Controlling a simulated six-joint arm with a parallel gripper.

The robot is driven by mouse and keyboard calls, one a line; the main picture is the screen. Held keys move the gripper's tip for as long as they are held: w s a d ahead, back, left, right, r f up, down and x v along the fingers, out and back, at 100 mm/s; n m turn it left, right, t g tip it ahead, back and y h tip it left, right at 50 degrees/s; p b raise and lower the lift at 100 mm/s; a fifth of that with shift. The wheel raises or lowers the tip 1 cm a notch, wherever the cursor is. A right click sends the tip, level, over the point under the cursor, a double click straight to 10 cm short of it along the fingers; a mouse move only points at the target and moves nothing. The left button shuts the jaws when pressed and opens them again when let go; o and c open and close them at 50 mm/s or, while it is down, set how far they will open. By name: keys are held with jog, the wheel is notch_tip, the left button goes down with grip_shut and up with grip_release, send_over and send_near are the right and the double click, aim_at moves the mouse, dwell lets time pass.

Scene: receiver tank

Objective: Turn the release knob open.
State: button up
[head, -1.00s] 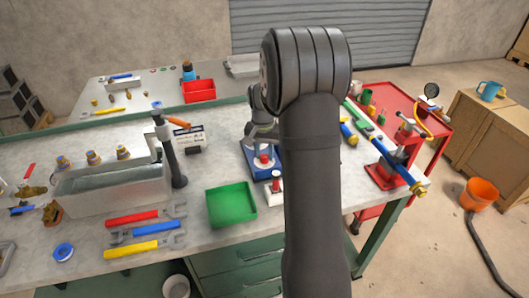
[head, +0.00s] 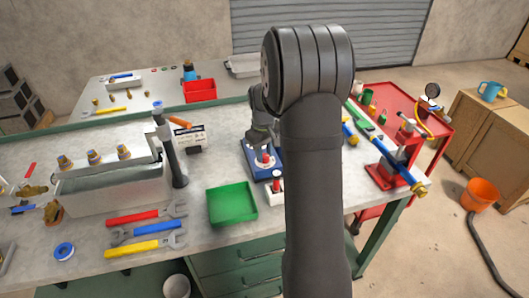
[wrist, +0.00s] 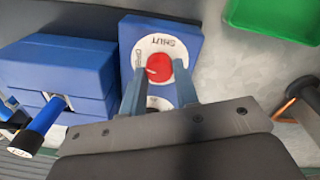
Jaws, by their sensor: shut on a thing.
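The release knob (wrist: 159,68) is red and sits on a white round dial marked SHUT, on a blue plate (wrist: 190,37). In the head view the knob (head: 266,158) shows just below my gripper (head: 263,150). In the wrist view the two fingers of my gripper (wrist: 160,78) stand on either side of the knob, shut on it. The fingers and gripper body hide part of the dial and the plate's lower part. I cannot tell how far the knob is turned.
A green tray (head: 252,188) lies left of the plate. A blue block (wrist: 60,65) is beside the plate in the wrist view. Wrenches (head: 150,230) lie further left.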

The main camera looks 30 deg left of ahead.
jog(key=shift+r+n, duration=0.1)
jog(key=shift+n, duration=1)
jog(key=o, duration=1)
jog(key=r, duration=1.7)
jog(key=shift+s+r, duration=0.2)
jog(key=shift+s, duration=0.1)
jog(key=f, duration=1.7)
jog(key=shift+w+f, duration=0.3)
